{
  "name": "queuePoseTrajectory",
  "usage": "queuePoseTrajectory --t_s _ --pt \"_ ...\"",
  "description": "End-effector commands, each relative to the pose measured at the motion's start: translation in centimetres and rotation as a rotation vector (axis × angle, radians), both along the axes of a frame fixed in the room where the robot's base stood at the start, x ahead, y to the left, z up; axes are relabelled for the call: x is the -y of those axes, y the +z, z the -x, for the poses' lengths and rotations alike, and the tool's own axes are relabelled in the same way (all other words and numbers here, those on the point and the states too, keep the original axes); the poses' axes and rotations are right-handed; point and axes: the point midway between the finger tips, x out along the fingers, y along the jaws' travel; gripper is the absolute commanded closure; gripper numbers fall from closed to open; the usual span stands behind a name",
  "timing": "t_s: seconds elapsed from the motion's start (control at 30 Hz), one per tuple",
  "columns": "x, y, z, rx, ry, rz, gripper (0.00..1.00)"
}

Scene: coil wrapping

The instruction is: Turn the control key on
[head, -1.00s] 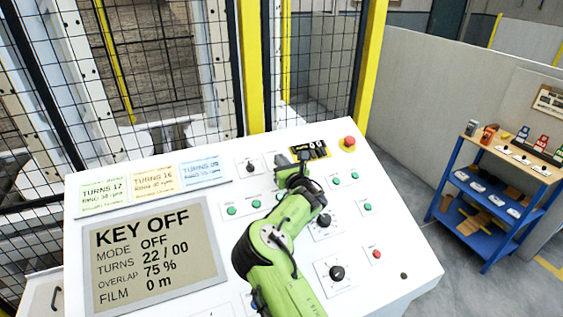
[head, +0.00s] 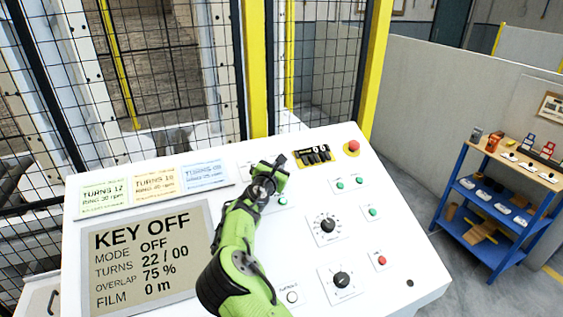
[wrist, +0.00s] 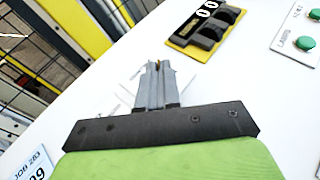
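The display (head: 150,255) on the white control panel reads KEY OFF, MODE OFF, TURNS 22 / 00. The key switch, a small black knob on a white plate in the earlier head view, is now hidden behind my gripper (head: 279,160). A corner of its plate seems to show beside my fingers in the wrist view (wrist: 128,88). There my gripper's two grey fingers (wrist: 157,70) are close together and look shut. A small orange-brown bit shows at their tips; I cannot tell what it is or whether they touch the key.
A yellow-and-black counter block (head: 314,156) and a red button (head: 352,147) lie right of my gripper. Green buttons and two black dials (head: 327,226) are nearby. Three coloured cards (head: 154,184) lie to the left. A mesh fence stands behind the panel; a blue shelf (head: 490,205) is at right.

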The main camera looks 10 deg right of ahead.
Motion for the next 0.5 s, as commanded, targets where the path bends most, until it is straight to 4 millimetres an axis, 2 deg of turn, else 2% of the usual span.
queuePoseTrajectory --t_s 0.2,0.5 --pt "-0.39 0.38 -0.25 -0.016 -0.128 -0.060 1.00" --pt "-0.42 0.26 -0.36 -0.026 -0.226 -0.101 1.00"
